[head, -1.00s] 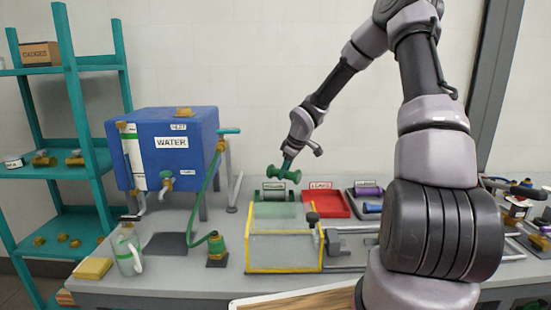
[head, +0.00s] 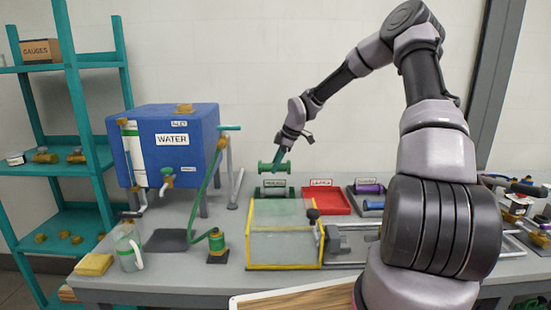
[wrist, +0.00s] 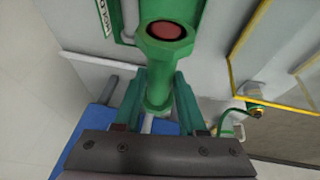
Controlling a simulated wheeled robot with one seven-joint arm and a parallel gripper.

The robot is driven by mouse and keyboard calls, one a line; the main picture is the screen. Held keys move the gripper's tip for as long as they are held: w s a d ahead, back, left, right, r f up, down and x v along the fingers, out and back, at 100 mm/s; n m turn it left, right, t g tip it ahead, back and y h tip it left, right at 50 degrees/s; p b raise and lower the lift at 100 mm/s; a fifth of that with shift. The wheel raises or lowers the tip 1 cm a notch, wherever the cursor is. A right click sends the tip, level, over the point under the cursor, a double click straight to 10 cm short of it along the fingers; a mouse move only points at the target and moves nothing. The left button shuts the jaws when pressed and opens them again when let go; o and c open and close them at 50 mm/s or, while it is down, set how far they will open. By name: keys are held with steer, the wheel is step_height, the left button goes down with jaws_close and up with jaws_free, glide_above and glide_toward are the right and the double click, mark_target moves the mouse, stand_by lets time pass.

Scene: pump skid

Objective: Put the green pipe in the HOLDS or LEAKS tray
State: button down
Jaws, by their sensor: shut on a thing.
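The green pipe (head: 275,167) is held in my gripper (head: 281,157), just above the green HOLDS tray (head: 273,196) in the head view. It lies roughly level and looks apart from the tray. The red LEAKS tray (head: 325,202) is right of the HOLDS tray and looks empty. The inside floor of the HOLDS tray is partly hidden behind the clear box.
A clear yellow-framed box (head: 284,240) stands in front of the HOLDS tray. A grey tray with a purple pipe (head: 369,189) and a blue pipe (head: 373,205) is right of LEAKS. The blue WATER tank (head: 170,155) and green hose (head: 208,195) are at left.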

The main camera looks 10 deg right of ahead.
steer(key=shift+f, duration=7.15)
steer(key=shift+f, duration=0.25)
steer(key=shift+c, duration=2)
jaws_free()
